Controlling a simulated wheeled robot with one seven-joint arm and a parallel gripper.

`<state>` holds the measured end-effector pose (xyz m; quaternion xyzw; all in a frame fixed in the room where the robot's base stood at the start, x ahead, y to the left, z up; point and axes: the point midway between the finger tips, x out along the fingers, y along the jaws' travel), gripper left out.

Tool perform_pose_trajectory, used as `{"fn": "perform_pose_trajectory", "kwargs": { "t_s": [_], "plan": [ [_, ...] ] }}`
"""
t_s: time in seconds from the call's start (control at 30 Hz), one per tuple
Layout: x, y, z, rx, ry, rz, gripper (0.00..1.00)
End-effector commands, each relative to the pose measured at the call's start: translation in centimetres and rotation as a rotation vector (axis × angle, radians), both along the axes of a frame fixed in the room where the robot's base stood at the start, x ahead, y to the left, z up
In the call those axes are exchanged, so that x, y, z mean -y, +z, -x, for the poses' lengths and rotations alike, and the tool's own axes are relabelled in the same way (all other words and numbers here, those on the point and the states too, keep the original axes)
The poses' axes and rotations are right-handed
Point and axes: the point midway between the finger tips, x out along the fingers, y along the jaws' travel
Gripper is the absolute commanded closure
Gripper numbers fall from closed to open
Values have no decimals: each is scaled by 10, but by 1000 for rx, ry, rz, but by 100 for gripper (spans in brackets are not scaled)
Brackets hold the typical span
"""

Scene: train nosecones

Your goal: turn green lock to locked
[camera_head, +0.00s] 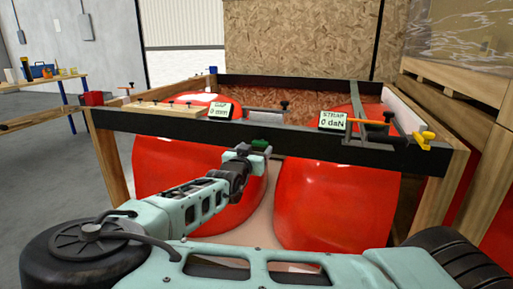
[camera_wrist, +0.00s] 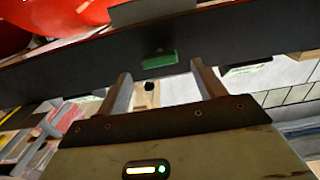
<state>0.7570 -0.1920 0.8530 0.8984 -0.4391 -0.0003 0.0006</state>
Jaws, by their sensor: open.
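The green lock (camera_head: 261,143) is a small green piece at the middle of the dark front beam (camera_head: 190,131). In the wrist view the green lock (camera_wrist: 160,57) sits on the dark beam face, roughly centred between my fingertips and a little beyond them. My gripper (camera_head: 243,153) is in front of the beam, close to the lock, and partly hides that area in the head view. In the wrist view my gripper (camera_wrist: 160,70) has its two fingers wide apart with nothing held between them. I cannot tell whether either finger touches the lock.
Red nosecones (camera_head: 335,200) stand behind and below the beam. A GAP display (camera_head: 220,111) reads 0 mm and a STRAP display (camera_head: 332,121) reads 0 daN on top. A ratchet strap with an orange handle (camera_head: 374,123) and a yellow clamp (camera_head: 425,140) are at right.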

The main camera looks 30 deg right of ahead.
Motion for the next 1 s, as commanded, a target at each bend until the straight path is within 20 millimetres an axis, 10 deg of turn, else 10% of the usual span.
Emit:
{"fn": "perform_pose_trajectory", "kwargs": {
  "t_s": [0.63,0.8,1.0],
  "plan": [
    [33,0,-26,1,1,-1,31],
    [33,0,-26,1,1,-1,73],
    [33,0,-25,3,1,-4,76]
  ]
}}
